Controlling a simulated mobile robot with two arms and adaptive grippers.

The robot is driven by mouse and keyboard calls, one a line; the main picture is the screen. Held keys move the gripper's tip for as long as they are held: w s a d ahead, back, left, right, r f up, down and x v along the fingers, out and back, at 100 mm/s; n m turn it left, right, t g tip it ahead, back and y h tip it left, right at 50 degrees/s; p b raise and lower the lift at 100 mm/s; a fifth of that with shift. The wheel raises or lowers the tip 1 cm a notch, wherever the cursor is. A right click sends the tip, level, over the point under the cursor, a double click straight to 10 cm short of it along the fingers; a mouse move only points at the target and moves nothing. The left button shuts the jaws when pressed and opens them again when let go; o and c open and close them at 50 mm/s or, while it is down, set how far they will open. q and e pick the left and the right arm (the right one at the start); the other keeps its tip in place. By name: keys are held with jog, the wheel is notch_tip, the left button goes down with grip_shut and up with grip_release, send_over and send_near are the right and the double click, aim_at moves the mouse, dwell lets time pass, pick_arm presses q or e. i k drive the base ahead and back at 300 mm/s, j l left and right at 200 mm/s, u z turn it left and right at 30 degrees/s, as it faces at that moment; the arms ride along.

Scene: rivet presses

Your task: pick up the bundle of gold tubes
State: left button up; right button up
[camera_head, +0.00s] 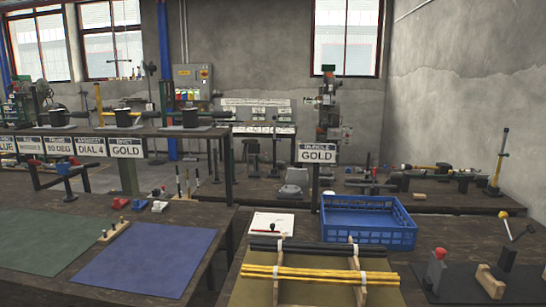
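A bundle of long gold tubes (320,274) lies across two light wooden rests (357,293) near the bottom middle of the head view. White bands wrap it near each end. It lies nearly level from left to right. A second bundle of black tubes (315,248) lies behind it across the same rests, apart from the gold one. Both sit over an olive mat (318,291) on the dark bench. Neither of my grippers shows in the head view.
A blue crate (367,232) stands right behind the bundles, with a white sheet (272,224) to its left. Red-topped, wooden and black fixtures (437,268) stand at right. A bench at left bears green (50,240) and blue (147,260) mats. "GOLD" signs (318,153) mark presses behind.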

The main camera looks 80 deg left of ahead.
aim_at(337, 278)
jog(key=u, duration=2.35)
